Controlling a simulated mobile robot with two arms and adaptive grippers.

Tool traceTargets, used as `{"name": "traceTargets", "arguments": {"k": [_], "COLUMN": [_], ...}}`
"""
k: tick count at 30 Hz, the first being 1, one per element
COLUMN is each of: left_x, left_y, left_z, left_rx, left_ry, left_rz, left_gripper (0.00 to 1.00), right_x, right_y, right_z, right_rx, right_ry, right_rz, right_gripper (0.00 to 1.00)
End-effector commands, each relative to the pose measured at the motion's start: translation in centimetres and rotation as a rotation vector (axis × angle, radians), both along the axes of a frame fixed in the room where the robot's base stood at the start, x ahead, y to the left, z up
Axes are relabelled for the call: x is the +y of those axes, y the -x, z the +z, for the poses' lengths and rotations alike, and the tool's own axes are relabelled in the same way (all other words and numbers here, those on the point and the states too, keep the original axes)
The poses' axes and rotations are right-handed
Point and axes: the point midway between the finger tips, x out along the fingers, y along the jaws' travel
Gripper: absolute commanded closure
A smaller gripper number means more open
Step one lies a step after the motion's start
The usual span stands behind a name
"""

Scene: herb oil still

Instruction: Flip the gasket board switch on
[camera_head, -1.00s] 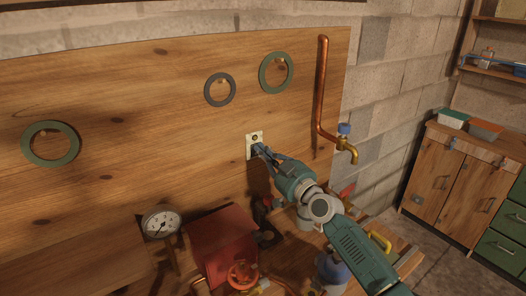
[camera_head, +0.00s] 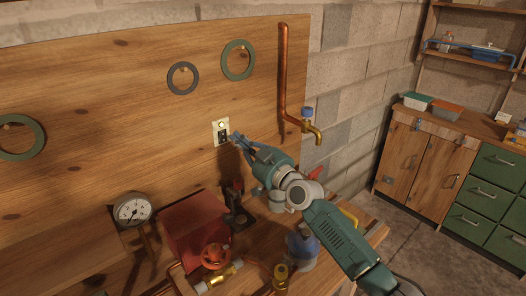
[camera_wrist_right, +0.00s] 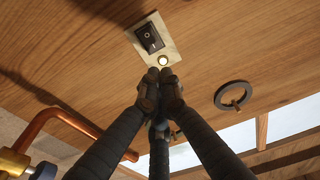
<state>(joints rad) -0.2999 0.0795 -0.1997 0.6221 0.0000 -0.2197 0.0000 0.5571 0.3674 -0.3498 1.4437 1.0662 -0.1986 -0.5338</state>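The switch plate (camera_head: 221,131) is on the wooden board (camera_head: 110,110), below the round gaskets. It has a black rocker switch (camera_wrist_right: 150,38) and a small round lamp (camera_wrist_right: 163,60) that looks bright and lit in the right wrist view. In the head view the lamp is above the rocker. My right gripper (camera_head: 235,138) is just right of the plate and looks a little off it. Its fingertips (camera_wrist_right: 162,78) are together, empty, and near the lamp end of the plate in the wrist view. My left gripper is not in view.
Green gaskets (camera_head: 238,60) and a dark gasket (camera_head: 183,79) hang on the board. A copper pipe with a brass tap (camera_head: 310,129) is to the right. A pressure gauge (camera_head: 132,209), a red box (camera_head: 195,228) and a red valve wheel (camera_head: 216,256) are below.

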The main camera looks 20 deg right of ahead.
Motion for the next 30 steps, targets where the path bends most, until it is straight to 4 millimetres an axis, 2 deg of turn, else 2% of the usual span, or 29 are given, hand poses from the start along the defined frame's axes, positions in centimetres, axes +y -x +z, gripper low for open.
{"name": "traceTargets", "arguments": {"k": [3, 7, 15, 21, 30], "left_x": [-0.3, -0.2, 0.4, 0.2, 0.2], "left_y": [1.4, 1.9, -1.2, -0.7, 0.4], "left_z": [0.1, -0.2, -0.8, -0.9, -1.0], "left_rx": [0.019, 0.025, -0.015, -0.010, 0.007], "left_ry": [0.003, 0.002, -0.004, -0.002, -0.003], "left_rz": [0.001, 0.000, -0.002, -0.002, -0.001], "left_gripper": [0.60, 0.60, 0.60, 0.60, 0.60], "right_x": [-0.7, -1.5, -3.2, -3.6, -3.6], "right_y": [1.7, 3.6, 7.5, 8.5, 8.6], "right_z": [0.1, 0.2, 0.7, 1.0, 1.1], "right_rx": [0.001, 0.001, 0.001, 0.001, 0.001], "right_ry": [0.000, 0.001, 0.001, 0.000, 0.000], "right_rz": [-0.001, -0.001, -0.001, -0.002, -0.002], "right_gripper": [1.00, 1.00, 1.00, 1.00, 1.00]}}
